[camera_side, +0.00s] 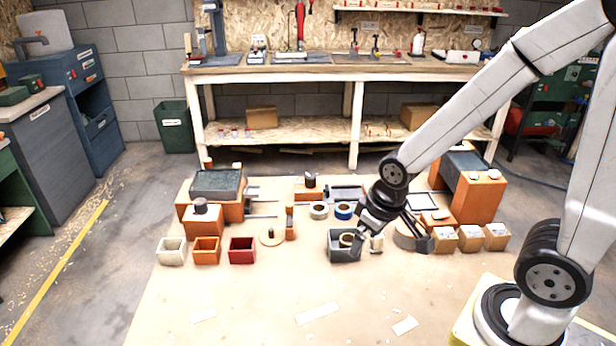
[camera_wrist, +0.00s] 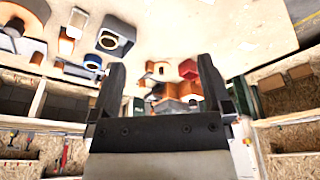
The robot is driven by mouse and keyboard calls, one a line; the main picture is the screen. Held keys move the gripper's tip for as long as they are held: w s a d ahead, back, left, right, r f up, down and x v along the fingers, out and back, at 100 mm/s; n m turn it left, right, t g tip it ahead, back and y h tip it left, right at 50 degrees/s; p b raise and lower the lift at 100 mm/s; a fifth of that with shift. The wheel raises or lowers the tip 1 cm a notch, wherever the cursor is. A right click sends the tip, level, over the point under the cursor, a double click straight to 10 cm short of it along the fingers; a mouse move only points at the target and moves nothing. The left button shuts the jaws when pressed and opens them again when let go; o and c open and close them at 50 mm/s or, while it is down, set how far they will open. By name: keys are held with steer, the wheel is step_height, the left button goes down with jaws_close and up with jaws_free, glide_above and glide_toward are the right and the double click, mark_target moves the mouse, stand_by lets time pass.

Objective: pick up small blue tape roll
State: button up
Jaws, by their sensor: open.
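The small blue tape roll (camera_side: 344,210) lies on the work surface behind the dark grey bin, beside a beige tape roll (camera_side: 319,211). In the wrist view the blue roll (camera_wrist: 92,62) shows left of the fingers, partly cut off by nearby things. In the wrist view nothing is between the fingers of my gripper (camera_wrist: 161,70) at close range.
The dark grey bin (camera_side: 336,247) holds a ring-shaped roll (camera_side: 348,240) and sits close to my gripper. A small white piece (camera_side: 377,244) stands to its right. Red (camera_side: 242,250), orange (camera_side: 207,250) and white (camera_side: 172,250) bins stand left. The front of the mat is mostly clear.

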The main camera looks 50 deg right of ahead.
stand_by(0.3)
steer(key=n+y, duration=0.3)
steer(key=n, duration=0.6)
glide_toward(344, 208)
steer(key=shift+s+a+f+t, duration=0.15)
steer(key=shift+a+f+t, duration=0.05)
steer(key=shift+a, duration=0.3)
steer(key=shift+s+a+f+t, duration=0.15)
steer(key=shift+s+a+t, duration=0.05)
steer(key=shift+a, duration=0.35)
steer(key=shift+x, duration=1.35)
steer(key=shift+f, duration=0.1)
steer(key=shift+x, duration=2.45)
steer(key=shift+s, duration=0.1)
